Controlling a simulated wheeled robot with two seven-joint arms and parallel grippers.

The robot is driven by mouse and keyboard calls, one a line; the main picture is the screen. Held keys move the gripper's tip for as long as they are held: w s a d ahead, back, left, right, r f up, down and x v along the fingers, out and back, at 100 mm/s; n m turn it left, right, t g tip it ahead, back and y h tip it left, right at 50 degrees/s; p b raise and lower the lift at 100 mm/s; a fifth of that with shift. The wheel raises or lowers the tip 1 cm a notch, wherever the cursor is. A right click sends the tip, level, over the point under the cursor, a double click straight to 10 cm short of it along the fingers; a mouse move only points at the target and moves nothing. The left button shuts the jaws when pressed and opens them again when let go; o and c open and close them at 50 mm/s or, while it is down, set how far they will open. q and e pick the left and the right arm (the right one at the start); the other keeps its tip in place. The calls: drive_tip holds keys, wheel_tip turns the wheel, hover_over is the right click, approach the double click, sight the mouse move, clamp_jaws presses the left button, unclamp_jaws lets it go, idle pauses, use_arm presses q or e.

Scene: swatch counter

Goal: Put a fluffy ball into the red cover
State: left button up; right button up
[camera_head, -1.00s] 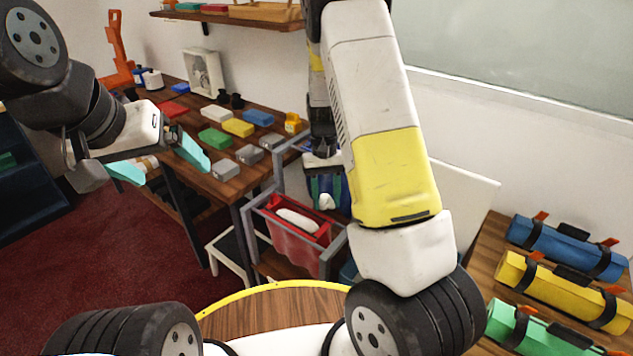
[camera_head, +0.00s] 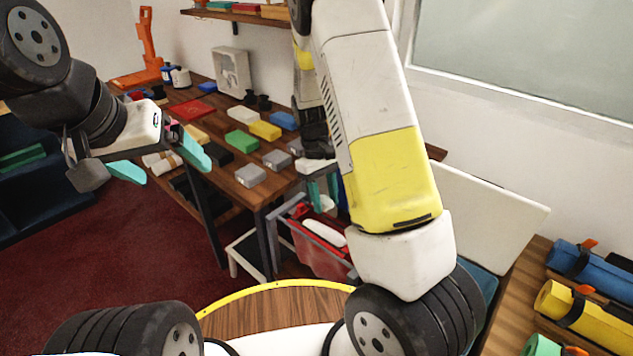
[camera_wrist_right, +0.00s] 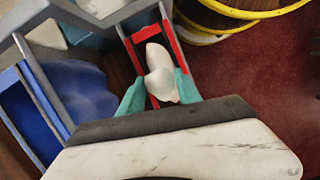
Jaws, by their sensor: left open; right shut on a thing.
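The red cover (camera_head: 309,240) hangs open in a grey frame beside the table; a long white piece (camera_head: 324,234) lies in its mouth. In the right wrist view, the red rim (camera_wrist_right: 173,46) shows around the white piece (camera_wrist_right: 155,55). My right gripper (camera_head: 323,194) is shut on a white fluffy ball (camera_wrist_right: 162,86), held between its teal fingertips over the red cover's opening. In the head view the ball (camera_head: 327,203) is small and partly hidden by the fingers and arm. My left gripper (camera_head: 160,162) is open and empty, off to the left, away from the cover.
A wooden table (camera_head: 222,182) behind carries several coloured blocks. A blue cover (camera_wrist_right: 75,90) hangs in the grey frame next to the red one. Rolled blue and yellow bundles (camera_head: 585,318) lie on a counter at the right. Red carpet (camera_head: 120,260) is clear at the left.

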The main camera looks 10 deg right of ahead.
drive_tip(key=shift+s+a+n, duration=0.1)
drive_tip(key=shift+s+n, duration=0.05)
drive_tip(key=shift+n, duration=0.55)
drive_tip(key=shift+f, duration=2.8)
drive_tip(key=shift+f, duration=0.2)
drive_tip(key=o, duration=0.8)
drive_tip(key=shift+o, duration=0.4)
drive_tip(key=o, duration=0.5)
